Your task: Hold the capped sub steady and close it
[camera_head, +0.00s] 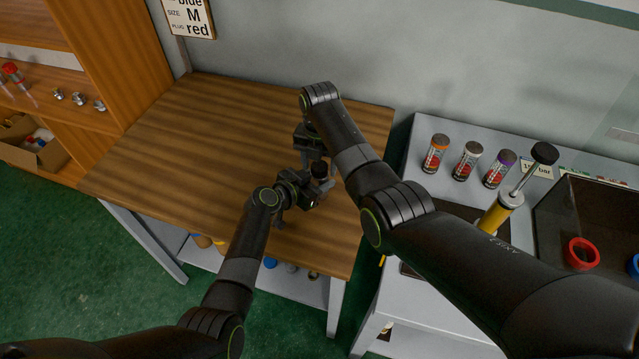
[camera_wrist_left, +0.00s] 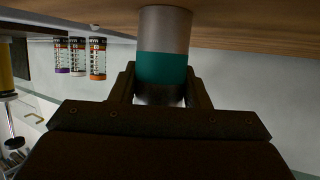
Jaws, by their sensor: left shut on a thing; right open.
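A grey metal sub with a teal band (camera_wrist_left: 163,67) stands between the fingers of my left gripper (camera_wrist_left: 162,85) in the left wrist view, with its plain grey end towards the wooden table top. My left gripper (camera_head: 316,190) is shut on the sub above the table. In the head view the sub is mostly hidden by the gripper; a small dark round top (camera_head: 319,168) shows there. My right gripper (camera_head: 310,150) is open and points down just behind the left one. Whether it touches the sub cannot be told.
The wooden table (camera_head: 180,140) is clear on its left. At right, a grey bench (camera_head: 425,160) holds three labelled cans, a yellow hand pump (camera_head: 497,215) and a dark tank with a red ring (camera_head: 581,254). A shelf with small fittings (camera_head: 78,98) stands left. A sign (camera_head: 188,17) hangs behind.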

